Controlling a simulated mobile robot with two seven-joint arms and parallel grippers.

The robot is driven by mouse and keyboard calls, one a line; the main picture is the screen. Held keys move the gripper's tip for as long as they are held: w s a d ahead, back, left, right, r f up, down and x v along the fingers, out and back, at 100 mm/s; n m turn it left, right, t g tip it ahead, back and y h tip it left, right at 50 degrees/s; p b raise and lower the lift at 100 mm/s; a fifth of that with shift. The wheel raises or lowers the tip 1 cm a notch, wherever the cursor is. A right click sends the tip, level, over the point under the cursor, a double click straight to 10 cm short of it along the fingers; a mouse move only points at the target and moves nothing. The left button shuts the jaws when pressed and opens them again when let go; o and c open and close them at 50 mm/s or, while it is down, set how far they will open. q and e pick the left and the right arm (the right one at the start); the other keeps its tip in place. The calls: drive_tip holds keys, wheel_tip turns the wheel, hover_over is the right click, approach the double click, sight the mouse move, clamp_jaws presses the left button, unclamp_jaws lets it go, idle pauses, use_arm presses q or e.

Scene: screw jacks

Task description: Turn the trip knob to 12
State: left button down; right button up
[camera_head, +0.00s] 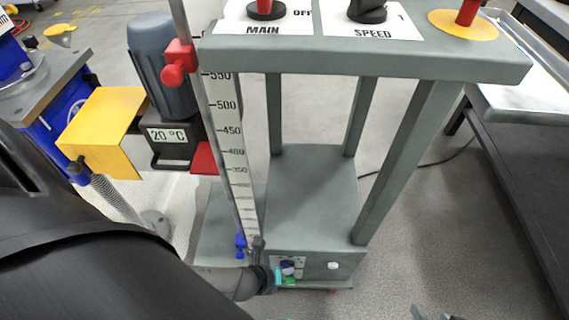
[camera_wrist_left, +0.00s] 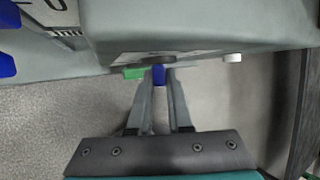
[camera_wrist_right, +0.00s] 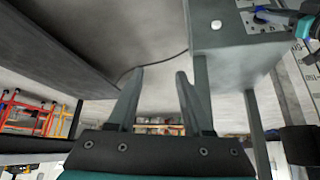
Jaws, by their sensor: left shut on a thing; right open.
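A small panel (camera_head: 298,262) sits low on the front of the grey stand. My left gripper (camera_head: 284,272) reaches it from the left. In the left wrist view, my left gripper (camera_wrist_left: 160,76) is shut on a small blue knob (camera_wrist_left: 158,74) under the stand's front face, seemingly the trip knob. A green part (camera_wrist_left: 134,73) is beside it on the left. The knob's scale and reading are hidden. The panel also shows in the right wrist view (camera_wrist_right: 279,28), with the left gripper at it. My right gripper (camera_wrist_right: 160,78) is open and empty, apart from the stand.
A white button (camera_head: 333,265) is right of the panel. The ruler column (camera_head: 228,130) carries a red clamp (camera_head: 178,65) and a blue clamp (camera_head: 240,244). The stand's top (camera_head: 330,52) holds MAIN and SPEED knobs. A dark bench (camera_head: 520,170) stands right; floor between is clear.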

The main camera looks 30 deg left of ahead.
use_arm(q)
drive_tip(key=shift+a+t+h+b, duration=0.1)
drive_tip(key=shift+t+h+b, duration=0.2)
drive_tip(key=shift+b, duration=0.2)
use_arm(e)
drive_tip(key=shift+w+a+f+t+y, duration=0.1)
drive_tip(key=shift+w+a+t+y, duration=0.25)
drive_tip(key=shift+w+a+t, duration=0.3)
drive_tip(key=shift+w+a+f+t+y, duration=0.1)
drive_tip(key=shift+w+a+t+y, duration=0.35)
drive_tip(key=shift+a, duration=0.3)
drive_tip(key=shift+r, duration=0.1)
use_arm(q)
drive_tip(key=c, duration=0.8)
unclamp_jaws()
drive_tip(key=shift+c, duration=0.2)
